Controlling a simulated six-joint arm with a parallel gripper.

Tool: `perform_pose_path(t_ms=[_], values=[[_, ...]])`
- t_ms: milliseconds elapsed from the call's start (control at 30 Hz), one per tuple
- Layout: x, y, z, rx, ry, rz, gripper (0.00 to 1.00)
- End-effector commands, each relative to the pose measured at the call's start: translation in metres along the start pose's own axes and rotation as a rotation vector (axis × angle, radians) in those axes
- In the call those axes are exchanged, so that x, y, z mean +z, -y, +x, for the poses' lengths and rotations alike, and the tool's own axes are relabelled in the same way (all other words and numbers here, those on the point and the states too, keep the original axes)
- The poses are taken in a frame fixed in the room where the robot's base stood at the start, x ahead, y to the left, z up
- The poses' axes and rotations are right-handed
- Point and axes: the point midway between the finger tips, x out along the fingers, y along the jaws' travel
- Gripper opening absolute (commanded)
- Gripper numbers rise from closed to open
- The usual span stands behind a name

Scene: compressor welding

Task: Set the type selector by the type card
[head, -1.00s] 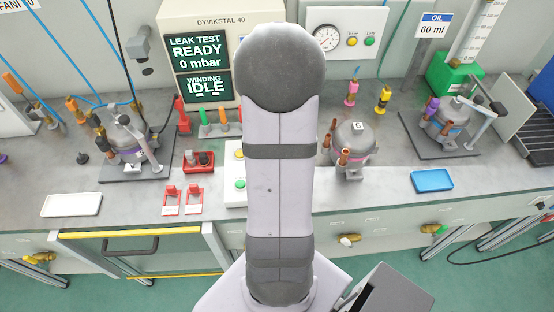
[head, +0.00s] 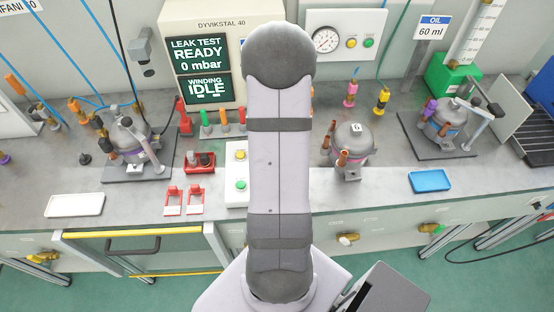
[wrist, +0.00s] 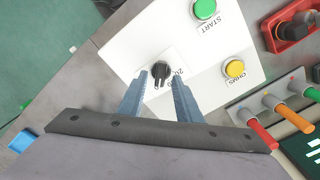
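The type selector is a black knob (wrist: 160,70) on a white control box (wrist: 130,48) in the wrist view. The gripper's fingers hide part of its printed label. My gripper (wrist: 160,80) is open, with one fingertip on each side of the knob; I cannot tell whether they touch it. In the head view the gripper and knob are hidden behind my arm, and part of the control box (head: 238,158) shows. A small white card (head: 356,128) with one letter, hard to read, is on top of a grey compressor (head: 352,142).
The control box has a green START button (wrist: 205,9) and a yellow button (wrist: 234,69) near the knob. Handles in red, orange and green (wrist: 262,135) stand close by. A red holder (head: 200,162) is left of the box. The screen (head: 207,88) reads IDLE.

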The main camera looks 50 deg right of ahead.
Motion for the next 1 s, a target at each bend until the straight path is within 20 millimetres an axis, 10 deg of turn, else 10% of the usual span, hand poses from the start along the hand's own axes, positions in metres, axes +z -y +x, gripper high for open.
perform_pose_path(t_ms=[233,400,1000], values=[[0.0002,-0.0001,0.0010,0.000,0.000,0.000,0.31],[0.0001,-0.0001,0.0008,0.000,0.000,0.000,0.00],[-0.0003,0.0015,0.0001,0.001,0.000,-0.150,0.00]])
